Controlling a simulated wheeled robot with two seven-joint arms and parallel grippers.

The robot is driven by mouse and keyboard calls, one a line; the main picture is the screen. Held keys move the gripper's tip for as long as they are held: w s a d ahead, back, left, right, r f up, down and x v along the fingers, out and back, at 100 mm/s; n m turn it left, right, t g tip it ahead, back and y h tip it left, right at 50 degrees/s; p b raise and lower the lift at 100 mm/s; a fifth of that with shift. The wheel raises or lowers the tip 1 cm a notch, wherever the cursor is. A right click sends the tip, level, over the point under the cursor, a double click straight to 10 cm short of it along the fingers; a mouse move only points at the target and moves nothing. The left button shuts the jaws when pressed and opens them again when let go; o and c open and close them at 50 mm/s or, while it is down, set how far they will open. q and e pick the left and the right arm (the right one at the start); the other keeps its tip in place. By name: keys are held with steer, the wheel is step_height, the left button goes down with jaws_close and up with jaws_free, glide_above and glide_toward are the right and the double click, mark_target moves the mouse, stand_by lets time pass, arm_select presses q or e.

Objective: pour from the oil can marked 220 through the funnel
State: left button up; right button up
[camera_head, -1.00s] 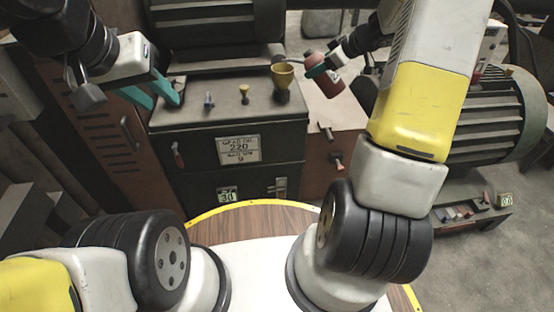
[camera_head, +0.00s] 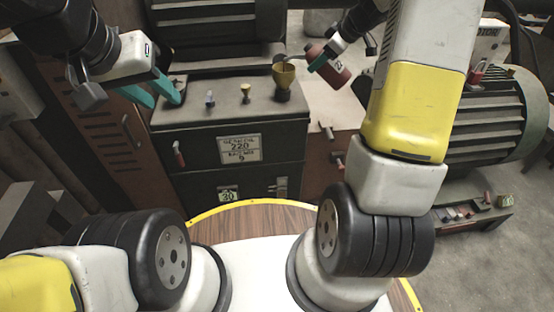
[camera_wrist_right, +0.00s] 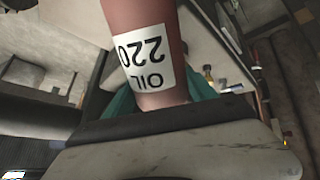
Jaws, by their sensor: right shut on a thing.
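The red-brown oil can (camera_head: 338,76) is held in my right gripper (camera_head: 322,60) above the right end of the dark cabinet. In the right wrist view the can (camera_wrist_right: 150,100) carries a white label reading OIL 220, seen upside down. In the head view the can is tilted, its thin spout pointing left to the rim of the yellow funnel (camera_head: 284,76). I cannot tell whether the spout touches the funnel, and no stream of oil shows. The funnel stands upright on the cabinet top. My left gripper (camera_head: 160,95) is open and empty at the cabinet's left end.
The dark green cabinet (camera_head: 190,148) has a plate reading 220 on its front. A big finned motor (camera_head: 495,115) stands at the right.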

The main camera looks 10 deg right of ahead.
mark_target(320, 44)
steer(key=shift+r, duration=0.1)
stand_by(0.3)
steer(key=shift+w+a+r, duration=0.15)
steer(key=shift+a+r, duration=0.05)
steer(key=shift+r, duration=0.05)
steer(key=shift+w+r+g+h, duration=0.1)
steer(key=shift+r+g+h, duration=0.5)
steer(key=shift+r+h, duration=0.2)
steer(key=shift+a, duration=0.1)
stand_by(2.3)
steer(key=shift+a+r, duration=0.2)
steer(key=shift+w+r+g+h, duration=0.1)
steer(key=shift+r+g+h, duration=0.2)
steer(key=shift+h, duration=0.2)
stand_by(1.5)
